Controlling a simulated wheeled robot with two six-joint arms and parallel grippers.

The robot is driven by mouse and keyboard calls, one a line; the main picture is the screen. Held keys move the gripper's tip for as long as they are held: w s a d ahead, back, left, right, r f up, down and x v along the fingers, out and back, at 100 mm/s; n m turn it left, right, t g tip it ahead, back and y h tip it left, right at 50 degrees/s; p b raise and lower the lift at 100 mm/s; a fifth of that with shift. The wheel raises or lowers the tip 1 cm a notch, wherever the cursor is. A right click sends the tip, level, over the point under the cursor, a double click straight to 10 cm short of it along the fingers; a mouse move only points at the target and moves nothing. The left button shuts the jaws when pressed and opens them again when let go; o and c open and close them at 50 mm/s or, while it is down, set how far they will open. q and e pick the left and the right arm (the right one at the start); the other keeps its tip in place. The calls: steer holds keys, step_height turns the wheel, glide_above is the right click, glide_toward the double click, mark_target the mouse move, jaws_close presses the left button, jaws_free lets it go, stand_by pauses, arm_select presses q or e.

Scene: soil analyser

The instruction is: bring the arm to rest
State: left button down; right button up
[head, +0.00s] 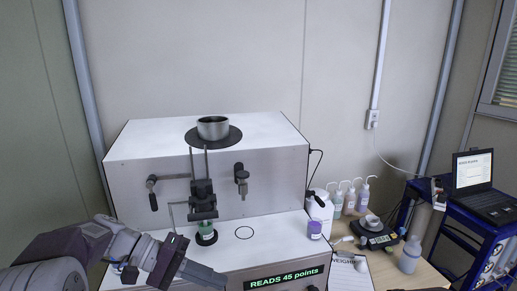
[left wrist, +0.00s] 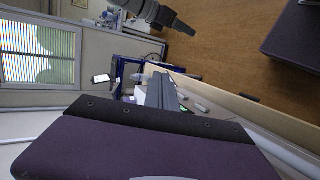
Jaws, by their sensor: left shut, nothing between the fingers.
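My left gripper (head: 215,278) is at the lower left in the head view, in front of the analyser's base. Its fingers are shut with nothing between them and point to the lower right. The analyser (head: 210,165) is a large white box with a green display reading "READS 45 points". A small cup with green on it (head: 206,232) stands on its base under the dark clamp head (head: 202,200), apart from my gripper. In the left wrist view, part of another arm (left wrist: 160,14), seemingly my right, shows at the top; its jaw state is unclear.
A metal bowl (head: 213,127) sits on a dark disc on the analyser. Several wash bottles (head: 350,197), a balance (head: 374,235) and a white bottle (head: 410,255) stand on the wooden table. A laptop (head: 474,178) is on a blue cart.

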arm_select(q)
steer(key=s+d+f+m+g+y, duration=0.1)
steer(key=s+d+f+g+y, duration=0.15)
steer(key=s+f+y, duration=0.55)
steer(key=a+f+t+y, duration=0.3)
steer(key=a+f+y, duration=0.1)
steer(key=a+f, duration=0.6)
step_height(320, 180, down, 3)
steer(key=shift+s+a+t, duration=0.35)
steer(key=shift+s, duration=0.1)
